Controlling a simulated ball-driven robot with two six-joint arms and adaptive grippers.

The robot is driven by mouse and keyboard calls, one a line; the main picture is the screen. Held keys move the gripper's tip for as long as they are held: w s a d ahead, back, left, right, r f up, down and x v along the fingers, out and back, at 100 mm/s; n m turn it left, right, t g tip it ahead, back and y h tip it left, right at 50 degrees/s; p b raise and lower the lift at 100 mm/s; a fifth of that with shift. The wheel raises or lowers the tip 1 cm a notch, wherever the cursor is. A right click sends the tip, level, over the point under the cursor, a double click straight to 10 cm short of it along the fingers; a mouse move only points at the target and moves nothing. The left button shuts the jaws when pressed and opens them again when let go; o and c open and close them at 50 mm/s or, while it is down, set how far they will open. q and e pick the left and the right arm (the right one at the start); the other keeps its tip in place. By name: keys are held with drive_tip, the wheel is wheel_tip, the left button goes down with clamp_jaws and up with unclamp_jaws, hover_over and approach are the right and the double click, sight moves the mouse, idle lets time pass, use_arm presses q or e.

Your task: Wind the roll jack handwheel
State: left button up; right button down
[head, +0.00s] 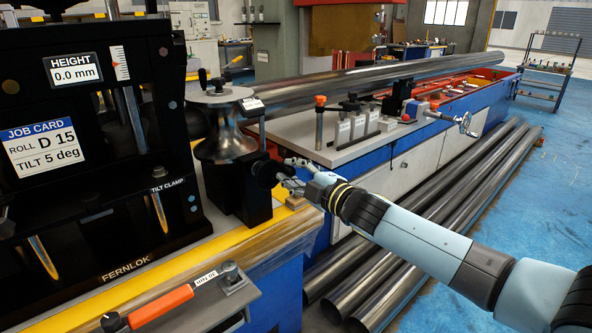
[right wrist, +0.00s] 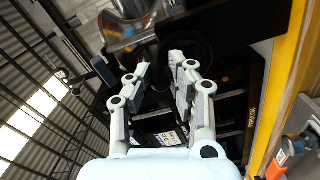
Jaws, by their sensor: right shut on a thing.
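The roll jack handwheel (head: 264,173) is a dark wheel on the front of the black roll stand, below the shiny waisted roll (head: 225,139). My right gripper (head: 284,178) reaches it from the right and is shut on it; the grip itself is small and dark in the head view. In the right wrist view, the fingers (right wrist: 165,75) lie on either side of the dark wheel (right wrist: 188,55), partly hiding it. The height display (head: 75,72) reads 0.0 mm. The job card (head: 42,146) reads roll D 15, tilt 5 deg. My left gripper is out of view.
A long steel tube (head: 380,76) runs back from the roll. Several tubes (head: 440,205) lie on the blue floor under my right arm. A tilt clamp label (head: 167,185) is left of the stand.

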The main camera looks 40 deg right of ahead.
drive_tip(key=c, duration=1.2)
unclamp_jaws()
drive_tip(key=shift+a, duration=0.25)
drive_tip(key=shift+o, duration=0.2)
drive_tip(key=shift+s+f+b, duration=0.1)
drive_tip(key=shift+s+b, duration=0.25)
drive_tip(key=shift+b, duration=0.1)
drive_tip(key=s+b, duration=0.1)
drive_tip(key=s, duration=0.1)
drive_tip(key=shift+s+d, duration=0.1)
drive_tip(key=shift+s, duration=0.3)
drive_tip(key=shift+s+r+p, duration=0.25)
drive_tip(key=shift+s+p, duration=0.6)
drive_tip(key=shift+p, duration=0.15)
drive_tip(key=shift+s+d, duration=0.15)
drive_tip(key=shift+s, duration=0.25)
drive_tip(key=shift+f, duration=0.15)
drive_tip(key=shift+s, duration=0.1)
drive_tip(key=s, duration=1.1)
drive_tip(key=shift+s+d, duration=0.4)
drive_tip(key=shift+d, duration=0.05)
